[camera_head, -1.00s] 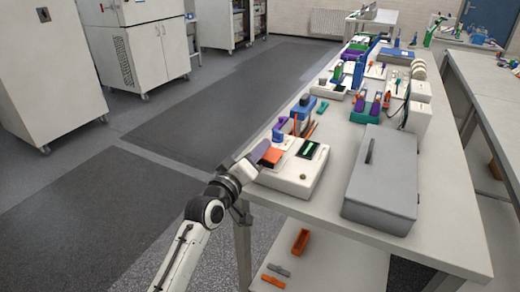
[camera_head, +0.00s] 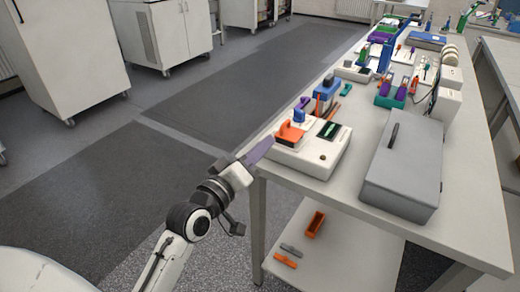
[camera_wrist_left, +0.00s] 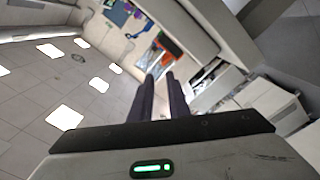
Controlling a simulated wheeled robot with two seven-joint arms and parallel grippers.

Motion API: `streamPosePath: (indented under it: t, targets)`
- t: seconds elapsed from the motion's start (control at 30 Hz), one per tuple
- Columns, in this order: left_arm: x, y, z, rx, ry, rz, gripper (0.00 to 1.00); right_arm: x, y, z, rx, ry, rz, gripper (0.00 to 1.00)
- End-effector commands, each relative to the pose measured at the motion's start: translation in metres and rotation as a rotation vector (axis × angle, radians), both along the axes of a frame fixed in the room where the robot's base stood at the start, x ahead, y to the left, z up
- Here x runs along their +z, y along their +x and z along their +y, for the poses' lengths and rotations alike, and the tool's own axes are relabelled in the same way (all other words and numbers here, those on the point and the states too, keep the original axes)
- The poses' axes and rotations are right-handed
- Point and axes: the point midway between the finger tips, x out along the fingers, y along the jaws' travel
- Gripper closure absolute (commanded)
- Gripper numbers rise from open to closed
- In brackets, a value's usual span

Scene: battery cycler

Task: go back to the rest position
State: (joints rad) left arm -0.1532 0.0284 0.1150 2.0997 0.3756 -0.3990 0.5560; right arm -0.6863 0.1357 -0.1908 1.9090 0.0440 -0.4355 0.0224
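My left arm (camera_head: 190,215) comes in from the bottom left of the head view. Its gripper (camera_head: 261,150) is at the left edge of the workbench, beside the white tester box (camera_head: 310,155). In the left wrist view the two dark fingers of the left gripper (camera_wrist_left: 161,78) stand a narrow gap apart. Nothing shows held between them. An orange block with a blue part (camera_head: 291,132) sits on the tester box, apart from the fingers. My right gripper is not in view.
The workbench (camera_head: 345,190) carries a grey case (camera_head: 405,170) and several small devices further back. An orange bin (camera_head: 314,224) lies on the lower shelf (camera_head: 335,255). White cabinets (camera_head: 160,35) stand at the back left. The floor (camera_head: 110,180) left of the bench is clear.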

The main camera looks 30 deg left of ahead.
Motion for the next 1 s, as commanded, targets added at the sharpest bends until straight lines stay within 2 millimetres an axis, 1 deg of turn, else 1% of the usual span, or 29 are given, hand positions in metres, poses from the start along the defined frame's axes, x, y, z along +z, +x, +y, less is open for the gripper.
streamPosePath:
  t: [0.03, 0.13, 0.57, 0.67, 0.77, 0.87, 0.9, 0.97, 1.0]
  targets:
    - [0.000, -0.003, 0.000, 0.001, 0.000, 0.001, 0.85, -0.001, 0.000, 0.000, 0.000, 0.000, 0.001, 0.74]
    - [0.000, -0.006, 0.000, 0.000, 0.000, 0.000, 0.85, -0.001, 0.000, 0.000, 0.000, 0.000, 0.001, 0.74]
    - [0.000, -0.005, 0.000, 0.000, 0.000, 0.000, 0.85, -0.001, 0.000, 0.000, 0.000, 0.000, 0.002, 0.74]
    - [-0.008, -0.007, -0.002, -0.005, 0.015, 0.017, 0.85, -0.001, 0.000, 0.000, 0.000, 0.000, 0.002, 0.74]
    - [-0.040, -0.016, -0.011, -0.024, 0.082, 0.081, 0.85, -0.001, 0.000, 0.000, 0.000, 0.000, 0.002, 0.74]
    - [-0.096, -0.038, -0.027, -0.070, 0.206, 0.194, 0.85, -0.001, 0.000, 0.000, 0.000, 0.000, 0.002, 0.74]
    - [-0.122, -0.051, -0.035, -0.097, 0.267, 0.246, 0.85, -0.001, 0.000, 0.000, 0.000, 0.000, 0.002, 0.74]
    - [-0.161, -0.074, -0.047, -0.146, 0.362, 0.323, 0.85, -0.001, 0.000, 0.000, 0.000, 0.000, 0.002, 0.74]
    - [-0.186, -0.092, -0.054, -0.182, 0.424, 0.370, 0.85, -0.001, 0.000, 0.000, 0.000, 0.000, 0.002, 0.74]
